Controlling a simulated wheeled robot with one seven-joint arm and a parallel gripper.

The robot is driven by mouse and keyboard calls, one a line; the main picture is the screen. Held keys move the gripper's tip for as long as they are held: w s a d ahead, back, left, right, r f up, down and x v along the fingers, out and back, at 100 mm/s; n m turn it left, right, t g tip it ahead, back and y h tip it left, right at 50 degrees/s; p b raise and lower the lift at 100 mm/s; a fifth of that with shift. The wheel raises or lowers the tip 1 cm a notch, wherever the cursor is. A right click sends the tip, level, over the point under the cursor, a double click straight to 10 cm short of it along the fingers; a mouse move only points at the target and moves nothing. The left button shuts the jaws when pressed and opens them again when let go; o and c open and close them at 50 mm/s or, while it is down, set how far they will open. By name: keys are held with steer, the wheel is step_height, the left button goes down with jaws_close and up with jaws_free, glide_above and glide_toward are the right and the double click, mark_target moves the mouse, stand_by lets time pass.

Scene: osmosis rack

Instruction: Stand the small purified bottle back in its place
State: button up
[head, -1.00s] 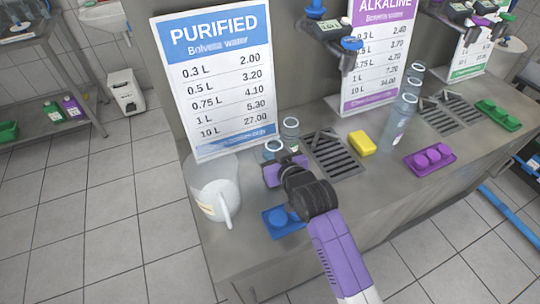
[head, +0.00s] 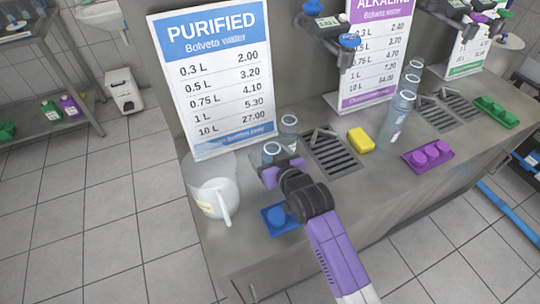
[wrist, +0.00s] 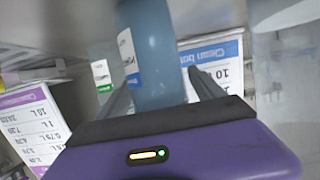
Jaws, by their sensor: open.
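Two clear bluish bottles stand in front of the PURIFIED sign in the head view: one farther back (head: 289,127) and one nearer (head: 271,151), which my gripper partly hides. I cannot tell which is the small purified bottle. My gripper (head: 268,169) is open right at the nearer bottle. In the wrist view a translucent blue bottle (wrist: 157,55) is between the spread fingers of my gripper (wrist: 160,88). A white label with a blue patch (wrist: 128,52) shows at its left edge. Whether the fingers touch the bottle cannot be told.
A whitish pitcher (head: 214,190) stands left of my gripper. A blue tray (head: 277,232) lies in front of it. A drain grate (head: 335,153), a yellow sponge (head: 361,140) and a purple tray (head: 419,168) are to the right. The PURIFIED sign (head: 213,80) stands behind.

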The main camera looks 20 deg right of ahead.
steer(key=v, duration=1.2)
steer(key=shift+r+b, duration=0.2)
steer(key=shift+b, duration=0.2)
steer(key=s+f, duration=0.1)
steer(key=s, duration=0.2)
steer(key=s+f, duration=0.1)
steer(key=s, duration=0.1)
steer(key=s+f, duration=0.1)
steer(key=s, duration=0.2)
steer(key=shift+s+a, duration=0.2)
steer(key=shift+s, duration=0.2)
steer(key=s+r, duration=0.3)
steer(key=s, duration=0.9)
steer(key=s+r+t, duration=0.1)
steer(key=s+r, duration=0.3)
steer(key=s, duration=0.8)
steer(key=shift+s+a+r, duration=0.2)
steer(key=shift+a+r, duration=0.05)
